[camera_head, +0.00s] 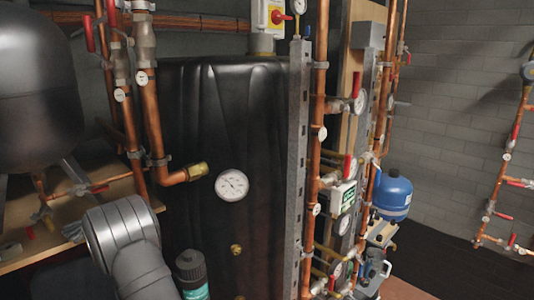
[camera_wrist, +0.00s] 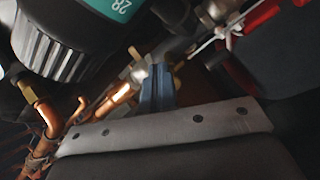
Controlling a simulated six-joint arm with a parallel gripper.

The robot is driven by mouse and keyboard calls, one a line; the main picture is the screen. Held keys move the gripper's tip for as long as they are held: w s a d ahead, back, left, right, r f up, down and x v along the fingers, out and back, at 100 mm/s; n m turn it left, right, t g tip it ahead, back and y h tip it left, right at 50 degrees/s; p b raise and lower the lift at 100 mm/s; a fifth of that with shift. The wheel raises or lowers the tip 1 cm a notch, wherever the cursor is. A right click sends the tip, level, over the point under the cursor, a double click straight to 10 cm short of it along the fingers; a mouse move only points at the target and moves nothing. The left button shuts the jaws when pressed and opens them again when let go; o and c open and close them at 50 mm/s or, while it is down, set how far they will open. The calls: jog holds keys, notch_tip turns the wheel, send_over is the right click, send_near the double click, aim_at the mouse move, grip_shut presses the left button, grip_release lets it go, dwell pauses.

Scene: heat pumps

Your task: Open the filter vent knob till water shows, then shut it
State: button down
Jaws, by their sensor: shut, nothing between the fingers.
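The filter, a dark canister with a black ribbed cap and a teal band, stands at the bottom of the head view (camera_head: 189,265). It also fills the upper left of the wrist view (camera_wrist: 50,50), where it looks tilted. My gripper (camera_wrist: 158,70) shows in the wrist view as two blue-grey fingers pressed together, with nothing between them. Its tips are beside a small brass fitting (camera_wrist: 138,70), to the right of the cap. I cannot tell whether they touch it, or whether that fitting is the vent knob. No water is visible. The head view does not show the gripper.
A silver valve (camera_wrist: 218,14) with a red lever (camera_wrist: 255,16) is close at the upper right of the wrist view. Copper pipe (camera_wrist: 48,118) is at left. A black tank (camera_head: 240,120) with a dial gauge (camera_head: 232,185) stands behind. Valved copper pipes (camera_head: 318,130) rise at right.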

jog(key=shift+a+f, duration=0.2)
jog(key=shift+f, duration=0.2)
jog(key=v, duration=0.6)
jog(key=shift+d+f, duration=0.3)
jog(key=shift+f, duration=0.05)
dwell(0.3)
